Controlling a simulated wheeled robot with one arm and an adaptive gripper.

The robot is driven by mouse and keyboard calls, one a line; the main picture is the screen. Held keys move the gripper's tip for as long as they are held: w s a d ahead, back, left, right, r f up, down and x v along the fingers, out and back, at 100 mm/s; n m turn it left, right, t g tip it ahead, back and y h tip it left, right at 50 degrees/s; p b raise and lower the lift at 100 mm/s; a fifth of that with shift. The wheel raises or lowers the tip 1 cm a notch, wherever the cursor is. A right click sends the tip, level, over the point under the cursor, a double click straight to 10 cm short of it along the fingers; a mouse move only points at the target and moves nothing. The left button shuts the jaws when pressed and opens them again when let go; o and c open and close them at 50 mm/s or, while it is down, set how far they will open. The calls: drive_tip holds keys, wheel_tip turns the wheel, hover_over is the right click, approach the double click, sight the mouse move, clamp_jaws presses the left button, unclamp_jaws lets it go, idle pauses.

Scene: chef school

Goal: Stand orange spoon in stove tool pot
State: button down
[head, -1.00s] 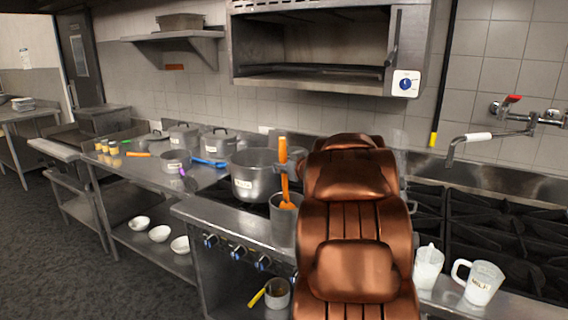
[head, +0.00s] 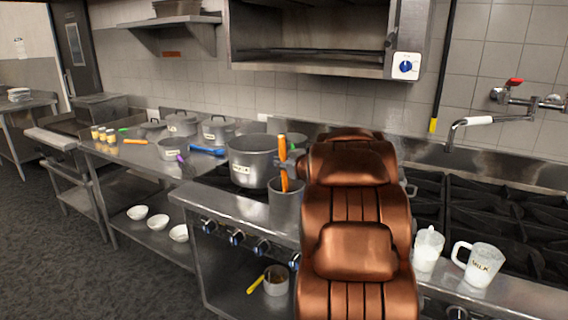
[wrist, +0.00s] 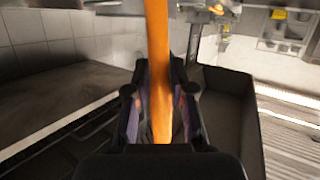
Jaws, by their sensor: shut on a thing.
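The orange spoon (head: 283,150) stands nearly upright, with its lower end hidden inside the grey stove tool pot (head: 284,210) at the front edge of the stove. My gripper (head: 285,162) is shut on the spoon's shaft just above the pot; my copper arm hides part of it. In the wrist view the orange shaft (wrist: 159,70) runs between the two dark fingers of my gripper (wrist: 160,108). I cannot tell whether the spoon touches the pot's bottom.
A large labelled pot (head: 250,162) stands close behind the tool pot. A milk jug (head: 480,265) and a white container (head: 428,250) stand right of my arm. Several lidded pots are on the left counter (head: 130,165). A wall oven (head: 310,40) hangs above.

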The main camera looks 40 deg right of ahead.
drive_tip(key=c, duration=0.9)
unclamp_jaws()
drive_tip(key=v, duration=1.2)
